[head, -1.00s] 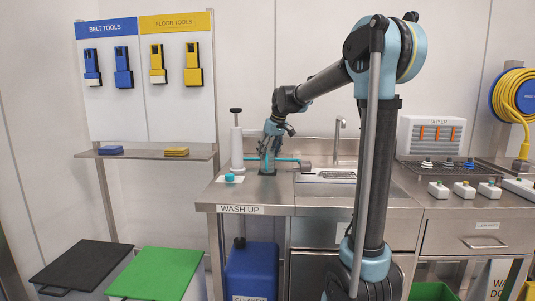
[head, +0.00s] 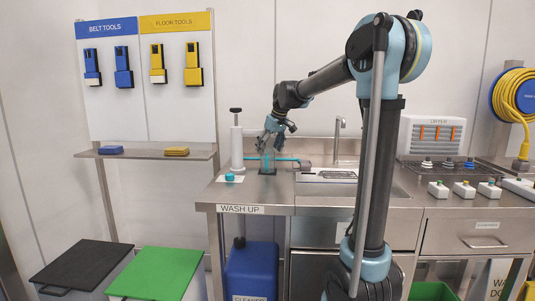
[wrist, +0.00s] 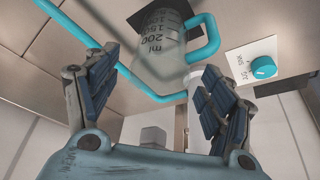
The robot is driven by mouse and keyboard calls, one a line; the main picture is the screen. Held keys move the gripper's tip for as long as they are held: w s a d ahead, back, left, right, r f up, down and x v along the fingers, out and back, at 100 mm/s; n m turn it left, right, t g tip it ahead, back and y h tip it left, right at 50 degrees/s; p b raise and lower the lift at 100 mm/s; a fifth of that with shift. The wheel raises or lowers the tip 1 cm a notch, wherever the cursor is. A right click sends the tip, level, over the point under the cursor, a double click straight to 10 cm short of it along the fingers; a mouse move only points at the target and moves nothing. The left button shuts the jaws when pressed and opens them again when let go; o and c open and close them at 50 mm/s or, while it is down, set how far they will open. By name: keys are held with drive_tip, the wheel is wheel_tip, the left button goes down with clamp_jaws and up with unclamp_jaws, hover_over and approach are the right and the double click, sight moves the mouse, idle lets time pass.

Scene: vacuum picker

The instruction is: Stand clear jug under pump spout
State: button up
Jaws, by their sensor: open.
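The clear jug (wrist: 163,48) has dark measuring marks and a teal handle (wrist: 206,38). In the head view the jug (head: 267,161) stands upright on a dark pad on the steel counter. My gripper (head: 268,143) is above the jug, open and empty. In the wrist view its spread fingers (wrist: 157,92) are apart from the jug.
A teal bar (head: 287,160) runs beside the jug towards a grey block. A teal knob (head: 229,177) on a white label sits at the counter's front left. The sink (head: 328,175) and tap (head: 338,140) lie to the right.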

drive_tip(key=v, duration=1)
drive_tip(key=shift+r, duration=0.2)
